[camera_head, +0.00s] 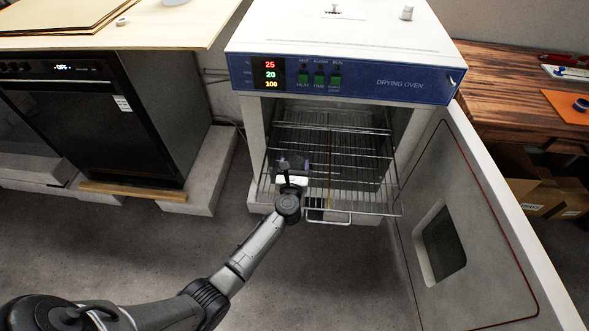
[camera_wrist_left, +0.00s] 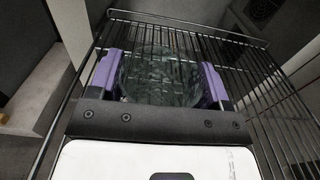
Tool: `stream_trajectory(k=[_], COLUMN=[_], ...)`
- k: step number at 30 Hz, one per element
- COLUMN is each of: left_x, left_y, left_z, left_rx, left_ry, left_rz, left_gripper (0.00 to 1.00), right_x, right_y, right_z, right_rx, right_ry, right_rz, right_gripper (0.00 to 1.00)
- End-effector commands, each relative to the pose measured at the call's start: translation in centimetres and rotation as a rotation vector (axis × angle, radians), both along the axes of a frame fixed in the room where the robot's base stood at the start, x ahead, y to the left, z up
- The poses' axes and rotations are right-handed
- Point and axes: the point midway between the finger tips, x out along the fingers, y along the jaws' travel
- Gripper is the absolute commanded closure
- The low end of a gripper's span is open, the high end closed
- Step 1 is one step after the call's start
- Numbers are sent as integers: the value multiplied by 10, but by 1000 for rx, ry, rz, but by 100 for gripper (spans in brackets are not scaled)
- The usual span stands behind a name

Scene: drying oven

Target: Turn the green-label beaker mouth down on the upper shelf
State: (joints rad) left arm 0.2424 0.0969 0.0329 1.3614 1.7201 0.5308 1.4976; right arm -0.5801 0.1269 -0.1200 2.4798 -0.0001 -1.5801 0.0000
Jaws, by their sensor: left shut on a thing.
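My left gripper (camera_head: 294,165) reaches into the open drying oven from the front, at the left front part of the upper wire shelf (camera_head: 350,155). In the left wrist view its purple fingers (camera_wrist_left: 160,82) are shut on the two sides of a clear glass beaker (camera_wrist_left: 160,68). No green label shows on it. The wire shelf (camera_wrist_left: 255,85) lies behind and around the beaker. I cannot tell whether the beaker touches the shelf or which way its mouth points. In the head view the beaker cannot be made out. My right gripper is not in view.
The drying oven (camera_head: 345,75) stands with its door (camera_head: 465,240) swung open to the right. The shelf is pulled partly forward, and its middle and right look empty. A black appliance (camera_head: 130,115) stands left. A wooden table (camera_head: 515,90) is at right.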

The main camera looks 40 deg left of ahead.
Motion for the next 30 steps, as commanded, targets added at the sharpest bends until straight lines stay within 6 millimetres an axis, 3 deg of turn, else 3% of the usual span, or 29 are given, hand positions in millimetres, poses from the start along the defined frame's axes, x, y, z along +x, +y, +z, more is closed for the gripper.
stream_trajectory(k=[6,12,21,30], left_x=[0,0,2,3], left_y=[-1,-1,-63,-104], left_z=[15,48,81,103], left_rx=[-1,-2,-4,-2], left_ry=[-2,-2,-1,-1], left_rz=[0,0,-2,-1], left_gripper=[54,54,54,54], right_x=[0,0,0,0], right_y=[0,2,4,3], right_z=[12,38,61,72], right_rx=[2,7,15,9], right_ry=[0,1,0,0], right_rz=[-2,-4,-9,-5], right_gripper=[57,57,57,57])
